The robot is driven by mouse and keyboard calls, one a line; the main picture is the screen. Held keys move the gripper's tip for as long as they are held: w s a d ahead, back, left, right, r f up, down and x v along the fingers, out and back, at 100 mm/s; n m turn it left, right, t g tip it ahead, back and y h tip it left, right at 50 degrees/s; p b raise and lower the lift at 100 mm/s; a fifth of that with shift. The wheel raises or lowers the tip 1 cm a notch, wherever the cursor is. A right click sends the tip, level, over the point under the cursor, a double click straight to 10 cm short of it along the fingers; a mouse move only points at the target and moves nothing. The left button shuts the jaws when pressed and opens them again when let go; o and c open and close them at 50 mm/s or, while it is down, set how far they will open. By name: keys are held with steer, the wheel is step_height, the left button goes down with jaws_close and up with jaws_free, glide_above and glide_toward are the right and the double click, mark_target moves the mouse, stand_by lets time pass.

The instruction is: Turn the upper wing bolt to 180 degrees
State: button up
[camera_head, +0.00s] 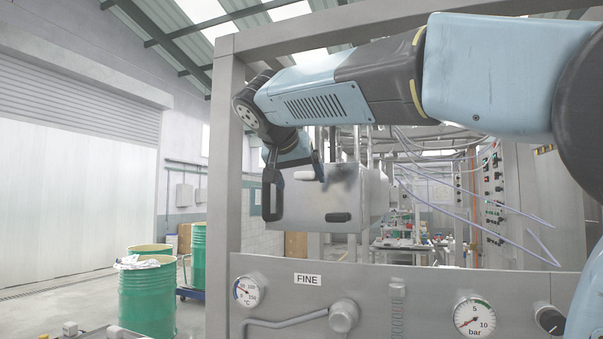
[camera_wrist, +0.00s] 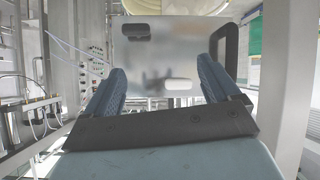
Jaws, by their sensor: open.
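A steel box (camera_head: 300,205) hangs behind the frame. On its front face the upper wing bolt, a pale bar (camera_head: 304,175), lies level near the top. A dark bar (camera_head: 338,217), which looks like the lower wing bolt, lies level below and to the right. In the wrist view, which looks upside down, the pale bar (camera_wrist: 178,84) shows between my fingers, closer to the right one, and the dark bar (camera_wrist: 136,30) is farther up. My gripper (camera_wrist: 160,72) is open and empty in front of the box. I cannot tell its distance from the pale bar.
A black handle (camera_head: 270,195) stands out at the box's left edge. The steel frame post (camera_head: 223,180) and the gauge panel (camera_head: 400,295) lie in front. Green drums (camera_head: 147,298) stand at the left. Thin hoses (camera_head: 475,210) hang at the right.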

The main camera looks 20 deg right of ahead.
mark_target(302, 172)
steer(key=w+a+r+m+t+h, duration=0.1)
steer(key=w+a+r+m, duration=0.2)
steer(key=r, duration=0.5)
steer(key=shift+n, duration=0.3)
steer(key=x, duration=1.4)
steer(key=shift+w+d+r, duration=0.1)
steer(key=shift+w+r, duration=0.15)
steer(key=shift+w, duration=0.1)
steer(key=shift+c, duration=0.4)
steer(key=c, duration=1)
